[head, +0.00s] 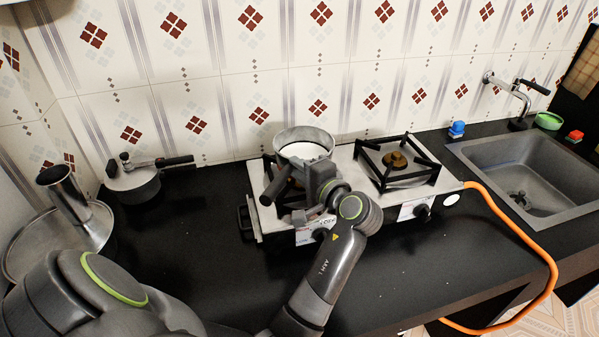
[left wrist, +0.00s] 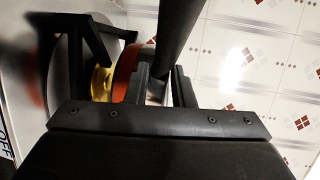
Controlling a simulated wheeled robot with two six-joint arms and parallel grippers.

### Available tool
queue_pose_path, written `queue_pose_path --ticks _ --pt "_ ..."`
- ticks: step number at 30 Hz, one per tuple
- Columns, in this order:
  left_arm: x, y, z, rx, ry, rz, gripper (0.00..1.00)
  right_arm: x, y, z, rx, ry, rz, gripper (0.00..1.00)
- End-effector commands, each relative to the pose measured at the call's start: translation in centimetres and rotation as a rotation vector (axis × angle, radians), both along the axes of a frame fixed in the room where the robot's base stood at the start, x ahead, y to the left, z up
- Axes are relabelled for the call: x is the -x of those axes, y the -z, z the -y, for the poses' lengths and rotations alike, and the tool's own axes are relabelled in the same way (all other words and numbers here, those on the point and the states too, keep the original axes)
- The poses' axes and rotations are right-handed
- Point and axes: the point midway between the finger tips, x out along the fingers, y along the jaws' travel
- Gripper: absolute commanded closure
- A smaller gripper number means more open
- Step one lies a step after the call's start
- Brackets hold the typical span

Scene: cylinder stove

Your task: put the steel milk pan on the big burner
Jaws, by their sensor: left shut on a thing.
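The steel milk pan (head: 304,137), with white milk inside, is upright over the left burner of the two-burner stove in the head view. Its dark handle (head: 278,184) points toward the front left. My left gripper (head: 300,192) is shut on the handle, in front of the pan; the handle also shows in the left wrist view (left wrist: 178,35). The left burner's black grate (left wrist: 78,28) and brass burner (left wrist: 101,82) show in the left wrist view. I cannot tell whether the pan touches the grate. The right burner (head: 396,160) is empty. My right gripper is not in view.
A pressure cooker (head: 133,183) stands left of the stove, and a steel vessel (head: 68,195) is at far left. An orange gas hose (head: 520,235) curves from the stove's right side. The sink (head: 530,165) is at right.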

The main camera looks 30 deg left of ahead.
Motion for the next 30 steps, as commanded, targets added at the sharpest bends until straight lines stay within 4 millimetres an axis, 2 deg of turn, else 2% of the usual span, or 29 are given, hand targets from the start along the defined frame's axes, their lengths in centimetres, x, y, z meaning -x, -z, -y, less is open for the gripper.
queue_pose_path --ticks 3,14,15,19,20,30 --pt "-0.01 0.64 -0.01 -0.002 0.0 0.005 1.0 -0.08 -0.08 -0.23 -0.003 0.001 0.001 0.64" --pt "-0.01 1.0 -0.01 -0.003 0.0 0.006 1.0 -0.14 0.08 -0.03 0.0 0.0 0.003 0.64" --pt "0.01 1.19 0.0 0.0 0.0 0.001 0.76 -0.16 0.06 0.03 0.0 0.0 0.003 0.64" --pt "0.02 1.16 -0.01 0.0 0.0 0.001 0.59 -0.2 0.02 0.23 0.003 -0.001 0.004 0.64" --pt "0.02 1.16 -0.01 0.0 0.0 0.001 0.56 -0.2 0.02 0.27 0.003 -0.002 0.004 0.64" --pt "0.0 0.9 0.0 0.0 0.0 0.001 0.56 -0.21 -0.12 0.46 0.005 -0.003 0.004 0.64"
